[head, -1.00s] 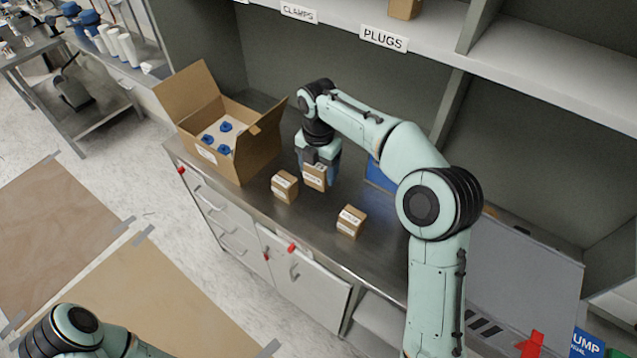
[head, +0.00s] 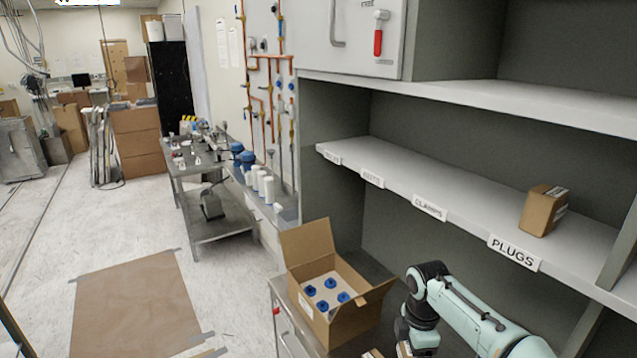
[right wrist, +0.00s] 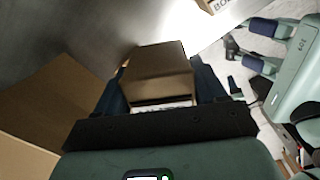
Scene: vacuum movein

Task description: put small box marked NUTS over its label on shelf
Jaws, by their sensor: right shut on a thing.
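My right gripper (right wrist: 163,95) is shut on a small brown cardboard box (right wrist: 160,62), seen close up in the right wrist view. Its lettering cannot be read there. In the head view my right gripper (head: 418,340) is at the bottom edge, over the workbench beside the open carton, with the box mostly hidden or cut off. The shelf (head: 450,185) has several white labels on its front edge. The two at the left, a far-left label (head: 331,157) and a second label (head: 372,179), are too small to read surely. My left gripper is not in view.
The CLAMPS label (head: 429,208) and PLUGS label (head: 514,252) are readable; a small box (head: 543,210) stands above PLUGS. The shelf left of it is bare. An open carton (head: 330,290) with blue-capped bottles stands on the bench. Another small box (right wrist: 214,5) shows in the wrist view.

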